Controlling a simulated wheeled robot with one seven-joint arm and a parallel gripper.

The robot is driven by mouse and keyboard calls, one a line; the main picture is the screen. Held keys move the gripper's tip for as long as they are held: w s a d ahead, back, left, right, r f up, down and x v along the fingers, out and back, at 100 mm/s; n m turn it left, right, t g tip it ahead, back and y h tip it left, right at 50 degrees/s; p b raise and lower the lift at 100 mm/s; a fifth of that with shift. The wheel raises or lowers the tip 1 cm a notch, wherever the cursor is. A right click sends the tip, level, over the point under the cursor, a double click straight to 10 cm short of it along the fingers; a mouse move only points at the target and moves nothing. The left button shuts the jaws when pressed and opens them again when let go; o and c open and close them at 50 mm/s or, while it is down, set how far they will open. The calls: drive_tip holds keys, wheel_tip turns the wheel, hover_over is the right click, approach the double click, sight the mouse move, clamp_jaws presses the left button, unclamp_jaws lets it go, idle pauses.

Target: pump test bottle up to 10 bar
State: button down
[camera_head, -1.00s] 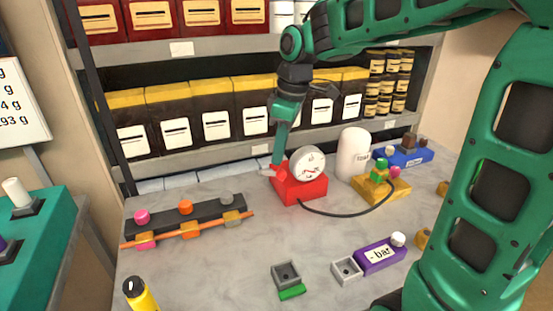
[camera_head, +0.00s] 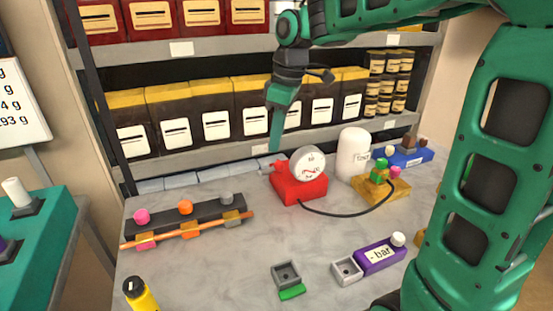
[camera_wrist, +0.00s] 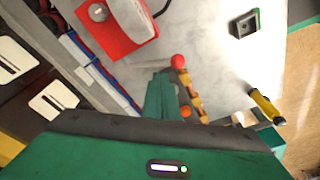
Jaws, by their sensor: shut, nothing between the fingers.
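The red pump (camera_head: 299,187) with its round white gauge (camera_head: 308,165) stands on the grey table near the back. A pale reddish part (camera_head: 268,166) sticks out at its left side. The gauge reading is too small to make out. The white test bottle (camera_head: 351,155) stands upright right of the pump. A yellow block (camera_head: 384,186) with green and pink knobs stands before it, joined to the pump by a black hose (camera_head: 340,214). My gripper (camera_head: 273,149) is shut and empty, pointing down just above and behind the pump's left side. The wrist view shows its fingers (camera_wrist: 160,80) and the red pump (camera_wrist: 106,28).
A rack (camera_head: 185,217) with knobs and an orange rod lies at left. A purple block (camera_head: 380,256), a small grey-green holder (camera_head: 287,274) and a yellow bottle (camera_head: 138,294) are in front. Shelves with boxes close off the back. The table's middle is clear.

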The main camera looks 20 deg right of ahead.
drive_tip(key=shift+r, duration=0.1)
drive_tip(key=shift+w+r, duration=1.65)
drive_tip(key=shift+r, duration=0.2)
